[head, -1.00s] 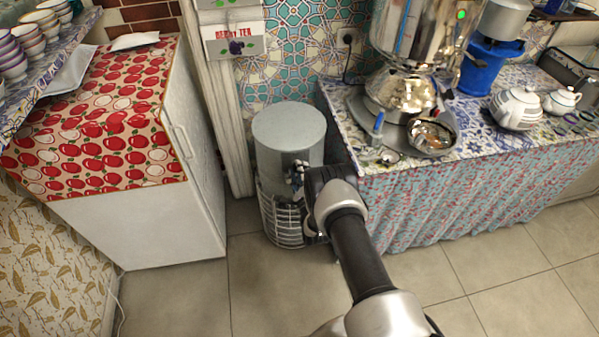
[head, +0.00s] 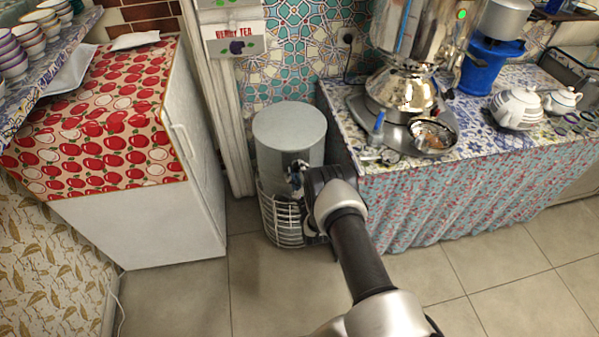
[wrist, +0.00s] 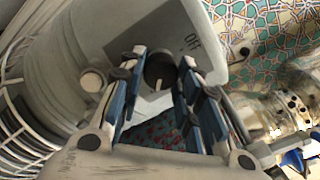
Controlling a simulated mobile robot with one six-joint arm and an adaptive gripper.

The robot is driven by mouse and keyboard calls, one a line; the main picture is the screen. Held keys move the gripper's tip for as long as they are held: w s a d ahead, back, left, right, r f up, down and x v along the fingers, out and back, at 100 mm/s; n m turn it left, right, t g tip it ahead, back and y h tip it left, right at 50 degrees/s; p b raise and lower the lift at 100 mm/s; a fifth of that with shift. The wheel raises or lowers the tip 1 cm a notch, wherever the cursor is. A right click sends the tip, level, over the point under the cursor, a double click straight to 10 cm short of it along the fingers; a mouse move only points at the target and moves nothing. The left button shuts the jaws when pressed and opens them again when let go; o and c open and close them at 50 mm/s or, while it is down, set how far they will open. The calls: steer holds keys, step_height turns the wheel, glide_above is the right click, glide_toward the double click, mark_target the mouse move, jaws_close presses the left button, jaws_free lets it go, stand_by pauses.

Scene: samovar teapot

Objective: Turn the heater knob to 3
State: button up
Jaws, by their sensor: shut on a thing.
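The heater (head: 288,130) is a grey cylinder with a white wire guard on its lower part, standing on the floor. My gripper (head: 298,177) reaches its front right side, where the head view hides the knob. In the wrist view, the dark round heater knob (wrist: 160,70) with a pale pointer line sits between the two fingertips of my gripper (wrist: 161,62). The fingers are shut on the knob. The pointer line runs roughly up and down in this view. Dark lettering that seems to read OFF shows on the grey panel (wrist: 192,41) beside it. Other marks are hidden or unreadable.
A white cabinet (head: 150,215) with an apple-patterned cloth stands left of the heater. A cloth-covered table (head: 440,190) with a samovar (head: 405,90) and teapots stands close on the right. A pale round button (wrist: 93,80) is left of the knob. Floor in front is clear.

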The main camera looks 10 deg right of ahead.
steer(key=o, duration=1)
steer(key=shift+o, duration=0.2)
steer(key=s, duration=1.2)
